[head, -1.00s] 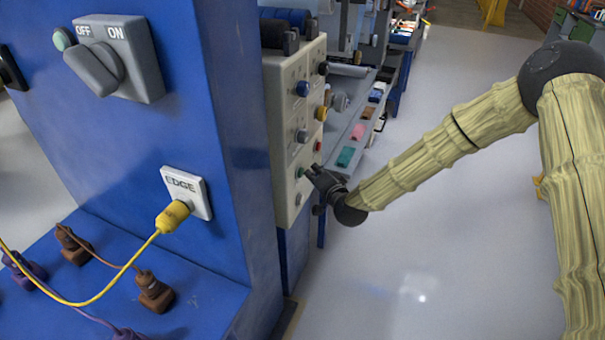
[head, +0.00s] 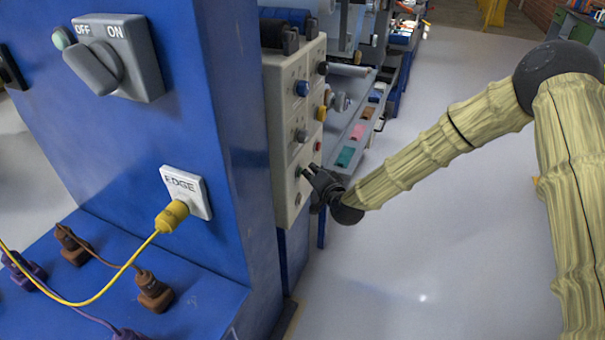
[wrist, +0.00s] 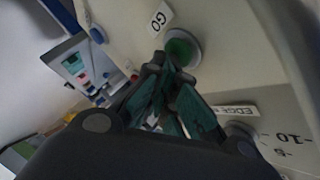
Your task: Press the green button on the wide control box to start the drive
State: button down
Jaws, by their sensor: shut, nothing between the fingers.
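The wide control box (head: 279,133) is cream-coloured, with several knobs and buttons on its front face. In the wrist view the round green button (wrist: 183,47) sits in a pale ring beside a "GO" label (wrist: 160,17). My gripper (head: 308,171) is shut and empty at the lower part of the box face. In the wrist view its fingertips (wrist: 162,64) overlap the lower left edge of the green button. I cannot tell whether they touch it. In the head view the gripper covers most of the button.
An "EDGE" dial (wrist: 240,130) is close below the button in the wrist view. A blue cabinet with an OFF/ON switch (head: 115,58) and a yellow plug (head: 173,216) stands left of the box. A grey tray (head: 340,125) with coloured pieces lies behind. The floor at right is clear.

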jog(key=shift+d, duration=0.1)
dwell(0.3)
jog(key=shift+s+d, duration=0.3)
jog(key=shift+d, duration=0.4)
jog(key=shift+d, duration=0.1)
jog(key=d, duration=0.1)
jog(key=s+d, duration=0.1)
jog(key=d, duration=0.2)
jog(key=shift+s+d, duration=0.25)
jog(key=shift+d, duration=0.05)
dwell(0.7)
